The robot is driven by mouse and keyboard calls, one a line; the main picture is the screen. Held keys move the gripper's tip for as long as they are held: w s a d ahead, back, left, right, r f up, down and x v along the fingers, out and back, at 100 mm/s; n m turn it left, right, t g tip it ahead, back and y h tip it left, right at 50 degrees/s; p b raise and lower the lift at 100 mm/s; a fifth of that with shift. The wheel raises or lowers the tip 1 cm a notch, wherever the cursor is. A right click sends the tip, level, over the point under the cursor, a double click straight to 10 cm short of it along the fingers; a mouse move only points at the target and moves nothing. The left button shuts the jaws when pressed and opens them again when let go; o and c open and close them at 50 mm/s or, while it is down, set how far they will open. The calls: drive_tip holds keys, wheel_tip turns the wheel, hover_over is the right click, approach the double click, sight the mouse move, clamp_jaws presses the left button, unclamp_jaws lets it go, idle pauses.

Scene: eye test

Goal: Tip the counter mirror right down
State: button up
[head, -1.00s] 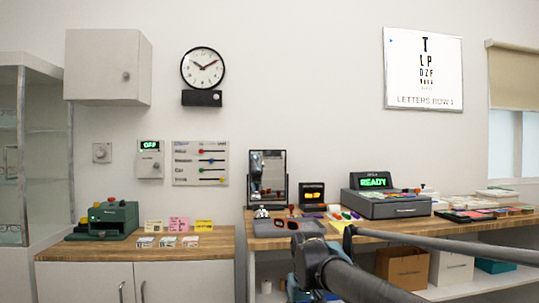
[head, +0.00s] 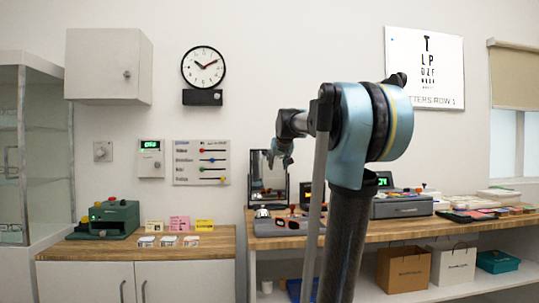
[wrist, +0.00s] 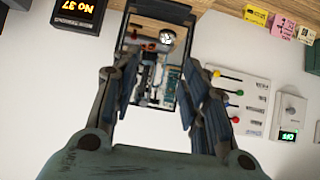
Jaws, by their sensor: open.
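The counter mirror (head: 259,182) is a dark-framed upright rectangle on the wooden counter, against the wall. My gripper (head: 278,156) hangs in front of its upper part and hides some of it. In the wrist view, where the counter is at the top, the mirror (wrist: 156,76) shows between my spread fingers (wrist: 160,92), with reflections in its glass. My gripper is open with nothing between its fingers. The frames do not show clearly whether a finger touches the mirror.
A silver bell (head: 262,212) and a grey tray (head: 272,229) stand in front of the mirror. A dark display box (wrist: 78,14) is beside it. A grey drawer unit (head: 402,208) is further right. My arm hides part of the counter. The wall above the mirror is clear.

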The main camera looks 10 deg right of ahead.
drive_tip(key=w+r+t, duration=0.3)
drive_tip(key=w+r, duration=0.8)
drive_tip(key=w, duration=0.1)
drive_tip(key=x, duration=1.7)
clamp_jaws()
